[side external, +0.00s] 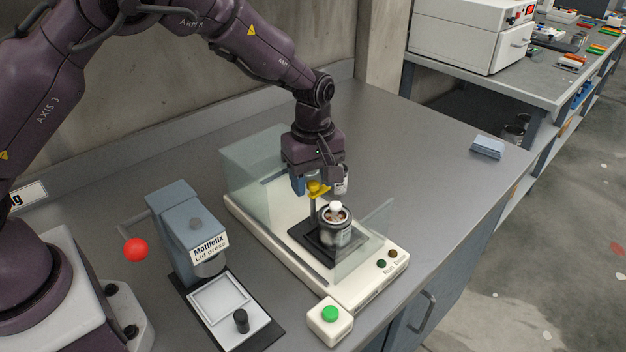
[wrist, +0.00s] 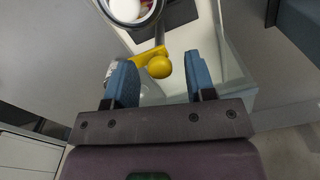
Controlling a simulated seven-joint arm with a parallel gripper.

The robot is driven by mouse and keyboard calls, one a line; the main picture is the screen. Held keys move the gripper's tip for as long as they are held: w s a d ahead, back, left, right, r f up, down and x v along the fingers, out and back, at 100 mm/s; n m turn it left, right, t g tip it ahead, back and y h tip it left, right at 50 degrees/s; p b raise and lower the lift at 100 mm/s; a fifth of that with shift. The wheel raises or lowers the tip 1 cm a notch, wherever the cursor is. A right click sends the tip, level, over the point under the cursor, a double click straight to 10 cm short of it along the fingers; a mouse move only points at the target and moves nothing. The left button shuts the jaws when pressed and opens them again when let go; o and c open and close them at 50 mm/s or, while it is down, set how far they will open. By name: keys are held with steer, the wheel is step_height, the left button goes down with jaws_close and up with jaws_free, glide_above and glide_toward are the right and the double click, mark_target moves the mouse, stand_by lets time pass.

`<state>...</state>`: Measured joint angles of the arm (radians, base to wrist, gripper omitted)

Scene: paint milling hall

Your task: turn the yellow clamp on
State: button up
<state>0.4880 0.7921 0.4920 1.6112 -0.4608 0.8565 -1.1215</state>
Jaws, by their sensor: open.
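The yellow clamp (side external: 318,187) sits on a post beside a metal can (side external: 336,228) inside the glass-walled machine (side external: 370,283). In the wrist view the yellow clamp (wrist: 157,67) shows as a rounded knob with a bar reaching to the left. My gripper (side external: 316,184) is down over the machine at the clamp. In the wrist view my gripper (wrist: 158,85) is open, with one blue finger on each side of the knob and gaps between. The can (wrist: 130,10) is partly cut off at the top of the wrist view and holds something white and reddish.
Glass panels (side external: 378,228) stand around the machine's work space, close to my gripper. A lid press (side external: 187,232) stands to the left. A box with a green button (side external: 330,315) is in front. A blue-grey stack (side external: 487,147) lies at the right; the bench between is clear.

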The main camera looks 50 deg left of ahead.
steer(key=shift+f, duration=0.3)
steer(key=c, duration=0.9)
steer(key=shift+m, duration=2.9)
steer(key=shift+r, duration=0.1)
